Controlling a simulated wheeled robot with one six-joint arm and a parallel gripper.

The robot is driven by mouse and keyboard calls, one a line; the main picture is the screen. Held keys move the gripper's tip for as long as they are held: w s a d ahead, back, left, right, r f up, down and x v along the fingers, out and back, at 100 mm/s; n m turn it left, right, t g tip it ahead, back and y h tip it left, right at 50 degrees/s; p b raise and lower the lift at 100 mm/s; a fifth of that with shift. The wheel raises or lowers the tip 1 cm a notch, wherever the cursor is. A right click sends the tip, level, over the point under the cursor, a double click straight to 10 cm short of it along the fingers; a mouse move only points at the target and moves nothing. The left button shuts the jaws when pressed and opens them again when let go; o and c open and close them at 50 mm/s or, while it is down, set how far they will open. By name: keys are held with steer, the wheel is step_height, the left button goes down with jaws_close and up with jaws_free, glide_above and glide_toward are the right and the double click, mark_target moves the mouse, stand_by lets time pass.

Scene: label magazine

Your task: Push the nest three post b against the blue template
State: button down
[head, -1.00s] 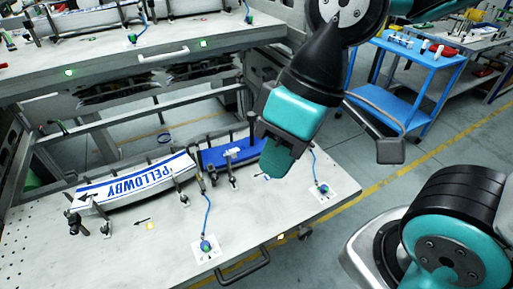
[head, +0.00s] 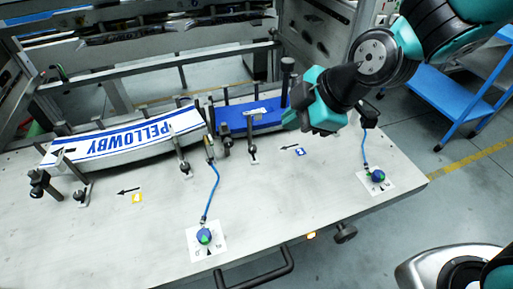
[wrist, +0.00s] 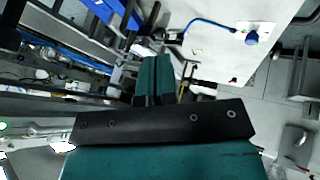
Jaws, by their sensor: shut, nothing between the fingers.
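The blue template (head: 262,118) lies on the grey bench top, right of the white PELLOWBY label stack (head: 130,137). It also shows at the top of the wrist view (wrist: 118,12). Posts stand around it: a front post (head: 252,146), a left post (head: 225,142) and a tall dark-topped post (head: 287,80) at the back right. I cannot tell which is post b. My gripper (head: 290,120) is shut and empty, with its teal fingertips at the template's right end. In the wrist view the fingers (wrist: 153,75) lie together. Whether they touch a post or the template is hidden.
A blue hose runs to a knob (head: 205,237) at the front, and another to a right knob (head: 377,176). A blue-marked card and arrow (head: 298,150) lie before the template. Frame rails stand behind. The front bench top is mostly clear.

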steer(key=shift+n, duration=0.5)
steer(key=x, duration=1.1)
steer(key=shift+w+d+f, duration=0.1)
steer(key=shift+w+f, duration=0.2)
steer(key=shift+f, duration=0.15)
steer(key=w, duration=0.2)
steer(key=shift+w+a+r+p, duration=0.2)
steer(key=shift+w+a+p, duration=0.1)
steer(key=shift+p, duration=0.05)
steer(key=shift+w+a, duration=0.2)
steer(key=shift+w, duration=0.45)
steer(key=shift+w+f, duration=0.1)
